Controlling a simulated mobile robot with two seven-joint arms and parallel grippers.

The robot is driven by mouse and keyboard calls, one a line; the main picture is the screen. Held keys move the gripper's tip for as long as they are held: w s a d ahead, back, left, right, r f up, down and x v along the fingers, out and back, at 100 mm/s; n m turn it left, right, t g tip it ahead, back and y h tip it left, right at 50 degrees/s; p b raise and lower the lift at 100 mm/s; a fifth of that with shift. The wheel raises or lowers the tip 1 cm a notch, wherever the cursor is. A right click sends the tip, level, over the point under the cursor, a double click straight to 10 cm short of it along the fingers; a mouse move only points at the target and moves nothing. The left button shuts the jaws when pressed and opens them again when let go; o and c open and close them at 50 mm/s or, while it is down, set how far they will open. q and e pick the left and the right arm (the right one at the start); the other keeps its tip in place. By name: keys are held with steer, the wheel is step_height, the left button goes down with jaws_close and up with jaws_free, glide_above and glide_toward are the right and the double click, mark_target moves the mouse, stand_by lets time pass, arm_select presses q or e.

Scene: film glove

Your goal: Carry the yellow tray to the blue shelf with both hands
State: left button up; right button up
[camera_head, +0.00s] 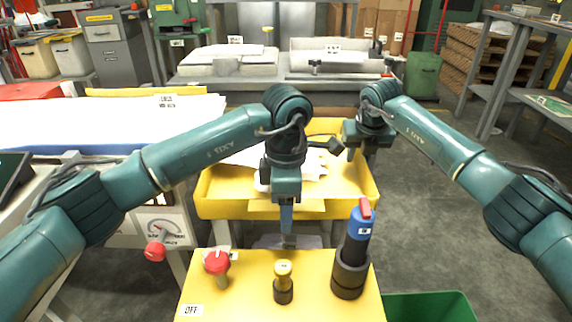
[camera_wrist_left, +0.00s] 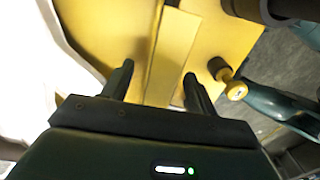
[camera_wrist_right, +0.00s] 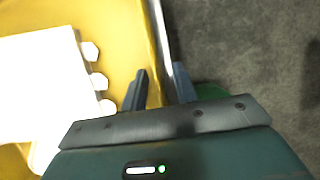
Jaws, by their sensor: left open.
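The yellow tray (camera_head: 215,207) is in front of me in the head view and holds white flat pieces (camera_head: 312,165). My left gripper (camera_head: 288,240) is at its near side, pointing down. In the left wrist view the open fingers (camera_wrist_left: 160,88) are on either side of a yellow strip at the tray's edge. My right gripper (camera_head: 352,150) is at the tray's right side. No blue shelf can be made out for sure.
A yellow-topped stand (camera_head: 240,285) nearest me holds a red-knobbed part (camera_head: 217,263), a small yellow-topped part (camera_head: 283,282) and a tall black and blue tool (camera_head: 352,260). A green bin (camera_head: 430,306) is at lower right. A bench with white sheets (camera_head: 110,122) is left. Floor is open at right.

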arm_select(q)
steer(key=shift+f, duration=0.35)
arm_select(e)
steer(key=shift+w+f, duration=0.1)
steer(key=shift+f, duration=0.2)
steer(key=shift+c, duration=0.2)
arm_select(q)
steer(key=c, duration=0.6)
arm_select(e)
jaws_close()
arm_select(q)
jaws_close()
steer(key=shift+r, duration=0.1)
arm_select(e)
steer(key=shift+r, duration=0.1)
